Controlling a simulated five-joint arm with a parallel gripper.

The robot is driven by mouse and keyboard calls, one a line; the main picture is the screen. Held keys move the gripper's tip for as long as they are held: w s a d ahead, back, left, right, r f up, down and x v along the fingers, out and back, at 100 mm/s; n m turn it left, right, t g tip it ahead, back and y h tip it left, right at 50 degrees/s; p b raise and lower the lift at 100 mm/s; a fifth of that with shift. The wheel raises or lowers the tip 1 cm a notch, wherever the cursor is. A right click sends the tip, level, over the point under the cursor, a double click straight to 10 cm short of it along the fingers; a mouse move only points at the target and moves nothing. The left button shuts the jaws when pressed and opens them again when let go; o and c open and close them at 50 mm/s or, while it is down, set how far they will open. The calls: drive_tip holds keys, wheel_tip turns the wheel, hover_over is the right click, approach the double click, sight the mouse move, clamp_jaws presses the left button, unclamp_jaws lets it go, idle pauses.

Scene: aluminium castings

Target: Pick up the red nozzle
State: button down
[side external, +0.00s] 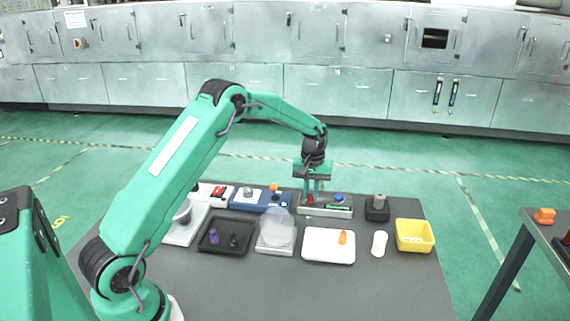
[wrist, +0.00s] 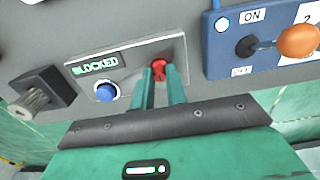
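The red nozzle (wrist: 158,69) shows between my fingertips in the wrist view, at the grey panel (wrist: 125,68) with the "BLOCKED" display and blue button. In the side view a small red part (side external: 310,198) shows at the foot of my fingers, over the same panel (side external: 341,213). My gripper (wrist: 160,70) points down, its two green fingers apart with the nozzle between them; the gripper (side external: 313,196) is also in the side view. The fingers hide part of the nozzle. I cannot tell whether they press on it.
A blue switch box (wrist: 222,60) with an orange-knobbed lever stands beside the panel. A black block with a grey knob (side external: 377,208) is on its other side. Nearer are a white tray (side external: 318,256), a black tray (side external: 223,246), and a yellow bin (side external: 414,236). The front table is clear.

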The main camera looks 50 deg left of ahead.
sight(311, 194)
drive_tip(key=shift+r, duration=0.1)
idle(0.3)
drive_tip(key=shift+r, duration=0.8)
wheel_tip(311, 194, up, 2)
drive_tip(key=shift+r, duration=0.2)
drive_tip(key=s+d+r, duration=0.3)
drive_tip(key=d+r, duration=0.4)
drive_tip(key=d, duration=0.4)
drive_tip(key=shift+s, duration=0.15)
drive_tip(key=shift+s, duration=0.1)
